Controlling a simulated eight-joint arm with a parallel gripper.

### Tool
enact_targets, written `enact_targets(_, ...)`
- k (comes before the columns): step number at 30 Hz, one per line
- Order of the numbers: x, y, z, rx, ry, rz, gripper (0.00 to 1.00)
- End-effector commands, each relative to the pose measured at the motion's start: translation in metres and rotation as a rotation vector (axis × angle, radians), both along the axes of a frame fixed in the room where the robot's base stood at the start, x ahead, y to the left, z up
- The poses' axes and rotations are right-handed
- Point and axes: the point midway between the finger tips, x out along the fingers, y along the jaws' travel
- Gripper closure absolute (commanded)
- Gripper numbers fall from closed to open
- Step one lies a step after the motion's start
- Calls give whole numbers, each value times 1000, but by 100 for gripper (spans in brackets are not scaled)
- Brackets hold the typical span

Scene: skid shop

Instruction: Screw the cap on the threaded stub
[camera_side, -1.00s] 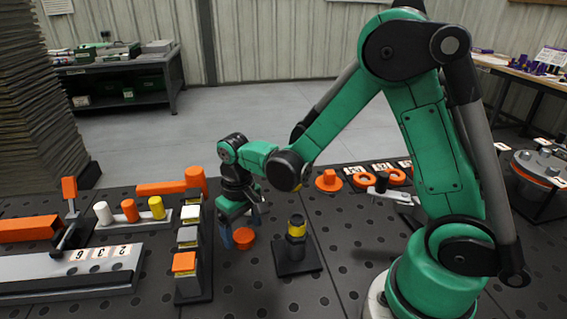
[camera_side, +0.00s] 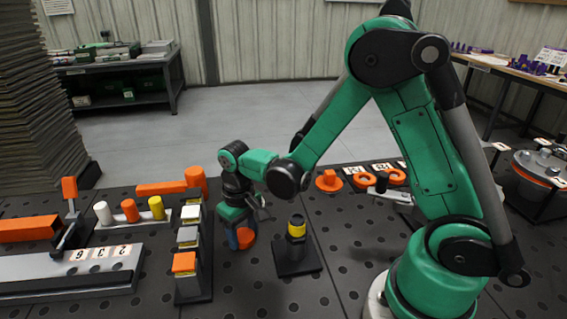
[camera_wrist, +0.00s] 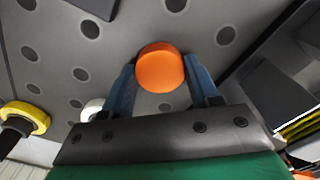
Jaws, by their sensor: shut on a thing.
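My gripper (camera_side: 240,238) has its blue fingers shut on an orange cap (camera_side: 247,239), low at the table top. In the wrist view the round cap (camera_wrist: 160,68) sits between the two fingertips (camera_wrist: 159,80). The threaded stub (camera_side: 297,224) is a dark upright post with a yellow band, standing on a black square base (camera_side: 290,265) just right of my gripper in the side view. In the wrist view its yellow band (camera_wrist: 30,114) shows at the left edge. Whether the cap still touches the table is hard to tell.
Left of my gripper stands a black rack with pale and orange blocks (camera_side: 184,262). Farther left is a stand with white, orange and yellow cylinders (camera_side: 131,211). Orange hooks and rings (camera_side: 362,180) lie behind the stub. The perforated table is clear in front of the stub.

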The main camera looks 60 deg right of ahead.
Motion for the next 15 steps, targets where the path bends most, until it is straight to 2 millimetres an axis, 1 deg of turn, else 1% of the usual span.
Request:
enact_targets(7,0,0,2,0,0,0,96)
enact_targets(15,0,0,22,0,0,0,96)
